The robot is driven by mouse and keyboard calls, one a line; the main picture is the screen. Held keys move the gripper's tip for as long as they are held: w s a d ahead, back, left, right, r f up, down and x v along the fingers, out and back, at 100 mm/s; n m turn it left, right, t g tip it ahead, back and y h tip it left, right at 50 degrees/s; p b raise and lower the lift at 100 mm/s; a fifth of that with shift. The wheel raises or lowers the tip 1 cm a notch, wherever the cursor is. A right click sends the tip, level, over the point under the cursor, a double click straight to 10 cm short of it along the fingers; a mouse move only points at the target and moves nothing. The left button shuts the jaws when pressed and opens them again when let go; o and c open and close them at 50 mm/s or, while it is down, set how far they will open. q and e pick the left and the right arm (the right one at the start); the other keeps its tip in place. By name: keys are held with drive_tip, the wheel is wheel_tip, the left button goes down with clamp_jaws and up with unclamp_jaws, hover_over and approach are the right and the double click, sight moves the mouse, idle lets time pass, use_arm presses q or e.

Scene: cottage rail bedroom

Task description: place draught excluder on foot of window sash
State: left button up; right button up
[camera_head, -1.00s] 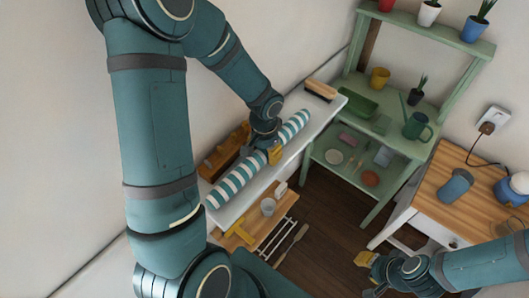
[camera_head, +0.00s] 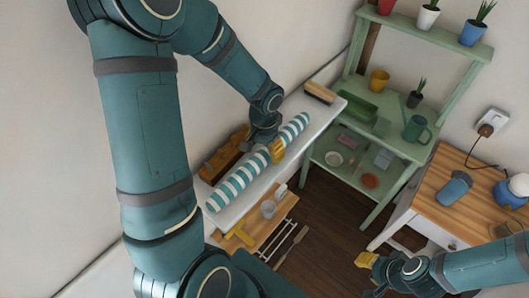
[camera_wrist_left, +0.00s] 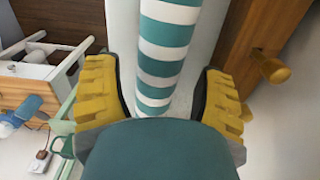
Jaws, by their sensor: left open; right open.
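The draught excluder, a long teal-and-white striped roll (camera_head: 238,181), lies along a white shelf or sill (camera_head: 222,221) by the left wall. My left gripper (camera_head: 275,149) is open over the roll, toward its far half. In the left wrist view the roll (camera_wrist_left: 166,48) runs between the two spread yellow fingers of my left gripper (camera_wrist_left: 160,98), with gaps at the sides. My right gripper (camera_head: 368,261) is low at the right, away from the roll, with yellow tips. I cannot make out a window sash in these views.
A wooden peg rail (camera_head: 222,158) lies behind the roll, against the wall, and a brush (camera_head: 320,92) sits at the shelf's far end. A green shelf unit (camera_head: 400,145) stands beyond. A wooden-topped table (camera_head: 440,198) is at right. Dark floor (camera_head: 325,215) lies between.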

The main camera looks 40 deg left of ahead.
sight(265, 151)
use_arm(q)
wheel_tip(265, 151, up, 9)
drive_tip(key=shift+f+p, duration=0.1)
drive_tip(key=shift+p, duration=0.65)
drive_tip(key=f+b, duration=0.1)
drive_tip(key=f, duration=0.1)
drive_tip(key=f+b, duration=0.2)
drive_tip(key=w+f+b, duration=0.1)
drive_tip(key=f+b, duration=0.1)
drive_tip(key=shift+d+f, duration=0.1)
drive_tip(key=shift+f, duration=0.2)
drive_tip(key=f+b, duration=0.1)
drive_tip(key=f, duration=0.1)
drive_tip(key=s+f+b, duration=0.1)
drive_tip(key=f, duration=0.1)
drive_tip(key=shift+f, duration=0.7)
drive_tip(key=c, duration=1)
